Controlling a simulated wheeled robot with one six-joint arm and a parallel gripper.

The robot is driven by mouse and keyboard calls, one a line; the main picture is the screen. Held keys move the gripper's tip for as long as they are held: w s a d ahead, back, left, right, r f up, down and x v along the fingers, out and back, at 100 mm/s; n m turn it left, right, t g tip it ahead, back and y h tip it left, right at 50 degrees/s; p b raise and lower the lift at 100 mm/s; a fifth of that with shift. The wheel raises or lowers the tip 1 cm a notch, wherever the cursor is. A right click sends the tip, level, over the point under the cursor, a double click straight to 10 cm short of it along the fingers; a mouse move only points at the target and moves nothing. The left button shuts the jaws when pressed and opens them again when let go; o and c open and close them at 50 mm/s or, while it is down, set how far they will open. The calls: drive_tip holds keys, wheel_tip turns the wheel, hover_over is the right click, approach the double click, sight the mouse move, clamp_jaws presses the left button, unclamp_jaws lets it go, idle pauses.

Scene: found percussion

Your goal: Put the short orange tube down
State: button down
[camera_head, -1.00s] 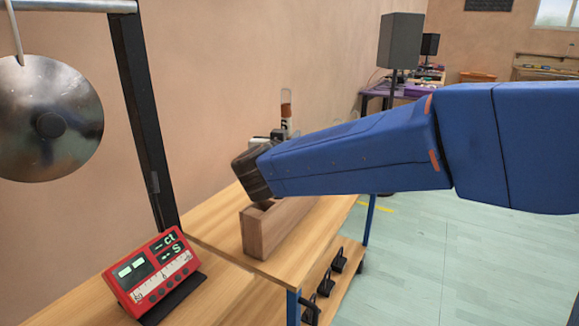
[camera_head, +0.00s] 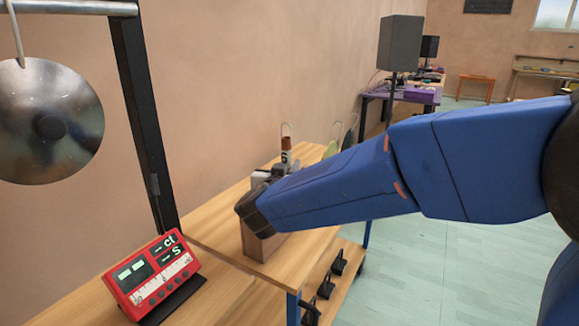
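My gripper (camera_head: 268,175) shows only as small grey and dark parts past the dark wrist, close to the tube's lower end. The fingers are hidden, so I cannot tell whether they grip the tube or what is under it.
A wooden block-like box (camera_head: 262,248) stands on the bench (camera_head: 305,262), partly behind my wrist. A red device (camera_head: 155,275) sits at the front left. A metal disc (camera_head: 48,122) hangs at the left. A green bottle (camera_head: 331,150) stands beyond the arm.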

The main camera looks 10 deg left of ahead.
drive_tip(key=shift+f, duration=0.6)
drive_tip(key=c, duration=1.6)
unclamp_jaws()
drive_tip(key=shift+o, duration=0.2)
drive_tip(key=shift+r, duration=0.3)
drive_tip(key=s, duration=0.4)
drive_tip(key=s+r, duration=0.1)
drive_tip(key=s, duration=0.7)
drive_tip(key=shift+a+r, duration=0.15)
drive_tip(key=shift+s, duration=0.1)
